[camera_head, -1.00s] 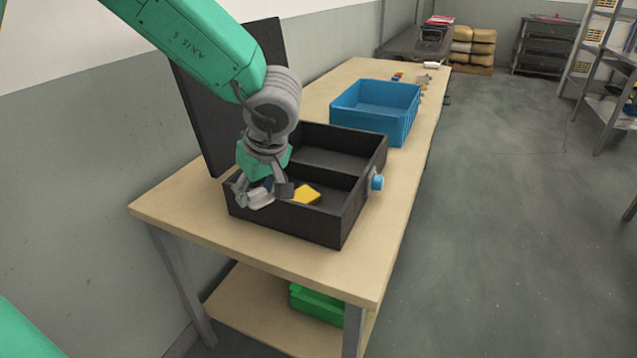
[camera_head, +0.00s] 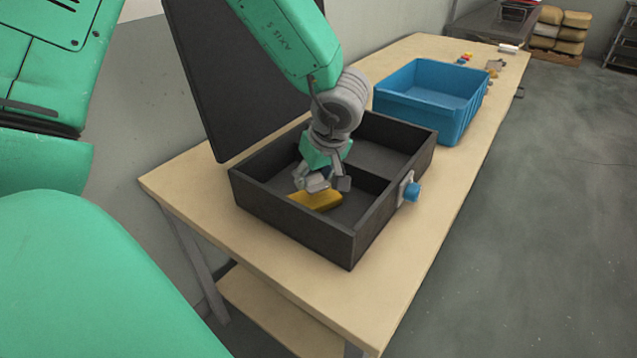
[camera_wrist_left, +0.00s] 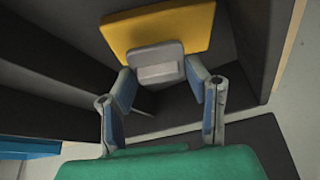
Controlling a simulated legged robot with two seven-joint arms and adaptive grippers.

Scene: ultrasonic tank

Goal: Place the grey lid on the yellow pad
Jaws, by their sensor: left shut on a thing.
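The yellow pad (camera_head: 318,202) lies in the near compartment of the black open case (camera_head: 300,226); it also shows in the left wrist view (camera_wrist_left: 190,28). My left gripper (camera_head: 322,183) is inside the case, close over the pad, and shut on the grey lid (camera_wrist_left: 158,62). In the left wrist view the lid sits between the fingertips and overlaps the near edge of the pad. I cannot tell whether the lid touches the pad or hovers just above it. In the head view the gripper partly hides the lid. My right gripper is not in view.
The case's raised black cover (camera_head: 232,80) stands behind my left arm. A divider and dark walls surround the pad. A blue knob (camera_head: 412,192) sticks out of the right wall. A blue bin (camera_head: 430,98) stands behind the case on the wooden table (camera_head: 402,262).

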